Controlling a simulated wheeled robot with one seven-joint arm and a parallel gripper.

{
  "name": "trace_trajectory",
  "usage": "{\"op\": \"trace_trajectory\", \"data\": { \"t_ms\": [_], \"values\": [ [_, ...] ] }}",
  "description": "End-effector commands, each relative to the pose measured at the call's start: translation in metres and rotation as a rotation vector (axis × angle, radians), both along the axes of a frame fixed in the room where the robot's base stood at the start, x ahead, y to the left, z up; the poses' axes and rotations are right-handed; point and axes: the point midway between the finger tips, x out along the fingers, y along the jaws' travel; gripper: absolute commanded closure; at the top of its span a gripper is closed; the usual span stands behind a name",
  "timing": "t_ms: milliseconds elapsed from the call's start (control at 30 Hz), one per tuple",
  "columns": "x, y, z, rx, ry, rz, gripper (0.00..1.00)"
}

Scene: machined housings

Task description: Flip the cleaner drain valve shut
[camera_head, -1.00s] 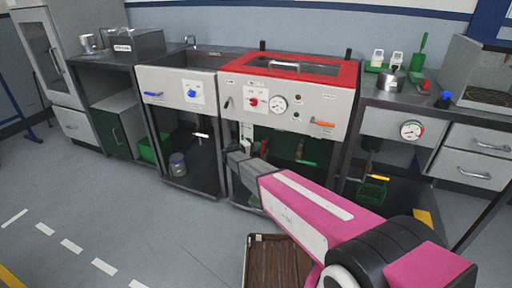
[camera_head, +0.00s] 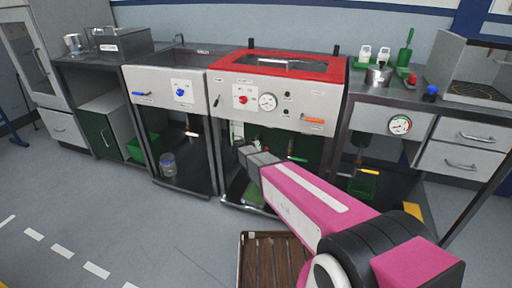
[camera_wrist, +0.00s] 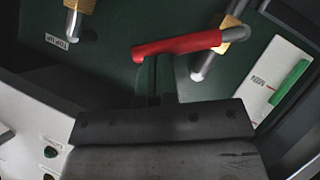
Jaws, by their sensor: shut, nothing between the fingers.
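In the wrist view a red lever (camera_wrist: 178,45) lies almost level, running left from a brass valve body (camera_wrist: 236,30) on a metal pipe. I cannot read a label naming it as the drain valve. My gripper (camera_wrist: 157,82) is shut and empty, its dark fingertips just below the lever's left part; whether they touch is unclear. In the head view my gripper (camera_head: 240,148) reaches into the open space below the red-topped machine (camera_head: 290,95), probably the cleaner.
Another brass valve (camera_wrist: 80,8) stands at upper left, near a "TOP UP" label (camera_wrist: 57,41). A white panel with a green strip (camera_wrist: 290,88) is at right. In the head view, a green-handled lever (camera_head: 297,159) is right of my gripper; a slatted brown tray (camera_head: 272,262) is below.

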Motion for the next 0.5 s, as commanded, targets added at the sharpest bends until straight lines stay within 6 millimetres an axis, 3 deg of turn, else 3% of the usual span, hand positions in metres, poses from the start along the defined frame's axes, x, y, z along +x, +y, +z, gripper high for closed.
{"op": "trace_trajectory", "data": {
  "t_ms": [500],
  "values": [
    [-0.009,-0.025,-0.028,0.414,-0.15,0.0,1.0]
  ]
}}
